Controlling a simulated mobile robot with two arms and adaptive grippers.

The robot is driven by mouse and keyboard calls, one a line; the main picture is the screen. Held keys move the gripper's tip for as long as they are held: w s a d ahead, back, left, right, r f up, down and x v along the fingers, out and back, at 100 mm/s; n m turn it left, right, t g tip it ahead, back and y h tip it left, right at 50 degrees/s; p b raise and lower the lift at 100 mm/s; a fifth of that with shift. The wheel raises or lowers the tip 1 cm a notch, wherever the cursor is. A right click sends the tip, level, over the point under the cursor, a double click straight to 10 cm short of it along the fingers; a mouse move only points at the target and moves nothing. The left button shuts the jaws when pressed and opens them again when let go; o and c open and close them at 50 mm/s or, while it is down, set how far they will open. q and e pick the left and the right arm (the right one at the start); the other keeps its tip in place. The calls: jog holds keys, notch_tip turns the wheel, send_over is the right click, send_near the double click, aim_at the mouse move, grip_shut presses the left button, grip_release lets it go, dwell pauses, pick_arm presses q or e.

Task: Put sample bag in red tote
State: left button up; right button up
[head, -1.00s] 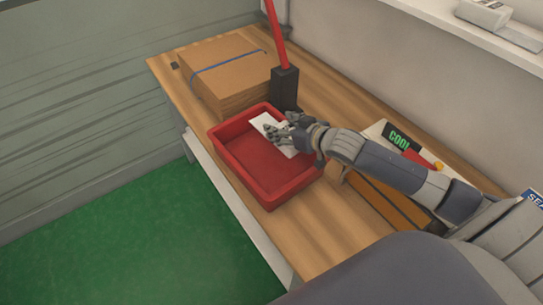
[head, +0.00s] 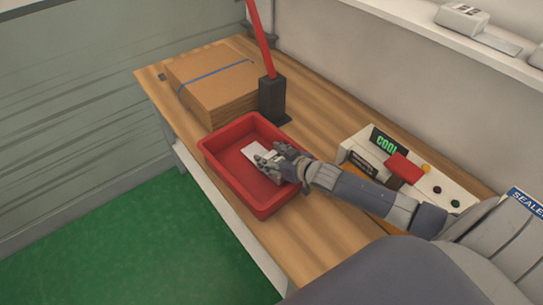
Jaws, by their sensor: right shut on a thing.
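The red tote (head: 222,176) stands on the wooden bench, open at the top. My right gripper (head: 267,162) is over the inside of the tote, near its right side. It is shut on the white sample bag (head: 256,149), which sticks out past the fingers to the upper left. The fingers cover part of the bag. I cannot tell whether the bag touches the tote floor. My left gripper is not in view.
A stack of brown cardboard (head: 212,83) with a blue strap lies behind the tote. A black block with a red handle (head: 271,98) stands beside it. A sealer machine (head: 440,183) with a green display is to the right. The bench (head: 315,235) is bare in front.

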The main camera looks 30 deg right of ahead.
jog(key=o, duration=0.8)
jog(key=shift+f, duration=0.1)
jog(key=shift+o, duration=0.2)
jog(key=v, duration=1)
jog(key=shift+s, duration=0.1)
jog(key=shift+v, duration=1)
jog(key=shift+r, duration=0.2)
